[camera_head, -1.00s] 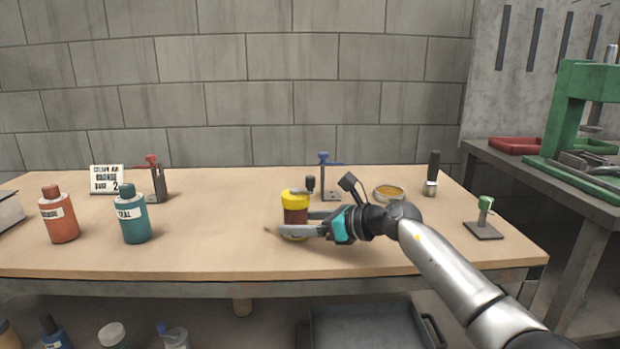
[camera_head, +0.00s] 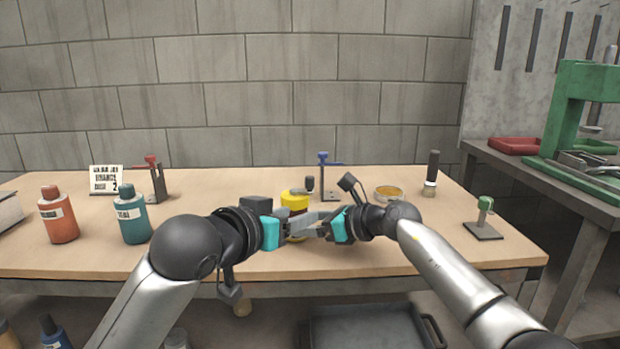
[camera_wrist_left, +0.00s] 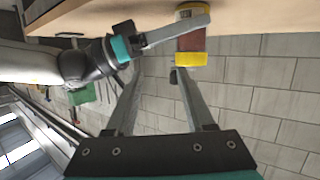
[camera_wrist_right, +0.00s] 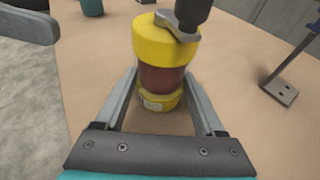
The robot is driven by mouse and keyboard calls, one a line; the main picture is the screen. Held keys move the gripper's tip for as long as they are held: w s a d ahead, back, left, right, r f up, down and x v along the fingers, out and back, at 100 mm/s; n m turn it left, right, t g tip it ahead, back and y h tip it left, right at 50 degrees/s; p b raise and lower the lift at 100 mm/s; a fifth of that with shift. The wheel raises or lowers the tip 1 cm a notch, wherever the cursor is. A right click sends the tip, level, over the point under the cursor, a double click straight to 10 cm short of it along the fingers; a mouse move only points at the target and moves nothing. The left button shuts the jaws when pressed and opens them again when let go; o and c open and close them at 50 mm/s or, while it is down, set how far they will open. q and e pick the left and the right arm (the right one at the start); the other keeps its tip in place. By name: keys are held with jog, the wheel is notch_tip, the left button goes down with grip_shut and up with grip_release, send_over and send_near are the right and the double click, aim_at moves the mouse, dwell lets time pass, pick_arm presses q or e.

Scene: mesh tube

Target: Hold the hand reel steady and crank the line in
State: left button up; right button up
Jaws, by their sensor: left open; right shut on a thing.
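The hand reel (camera_head: 295,201) is a short upright drum with yellow ends and a red-brown middle, standing near the table's middle. A grey crank arm (camera_wrist_right: 180,27) with a dark knob (camera_wrist_right: 194,10) sits on its top; the knob (camera_head: 310,184) shows at the reel's right in the head view. My right gripper (camera_wrist_right: 161,78) is shut on the reel's body, one finger on each side. My left gripper (camera_wrist_left: 157,72) is open and empty, its fingers close to the reel on the near side. In the head view the left fingers partly hide the reel and the right fingers.
A blue-topped post (camera_head: 324,178) stands behind the reel, and a shallow dish (camera_head: 388,193) right of it. A teal bottle (camera_head: 132,215), an orange bottle (camera_head: 58,215) and a red-topped post (camera_head: 156,180) stand left. A green-topped stand (camera_head: 484,218) is at the right edge.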

pick_arm(q)
send_near(308, 177)
jog(key=r, duration=0.1)
jog(key=shift+m+g+y, duration=0.3)
jog(key=shift+g+y, duration=0.2)
jog(key=x, duration=1.1)
jog(key=shift+d, duration=0.2)
jog(key=shift+r, duration=0.1)
grip_shut()
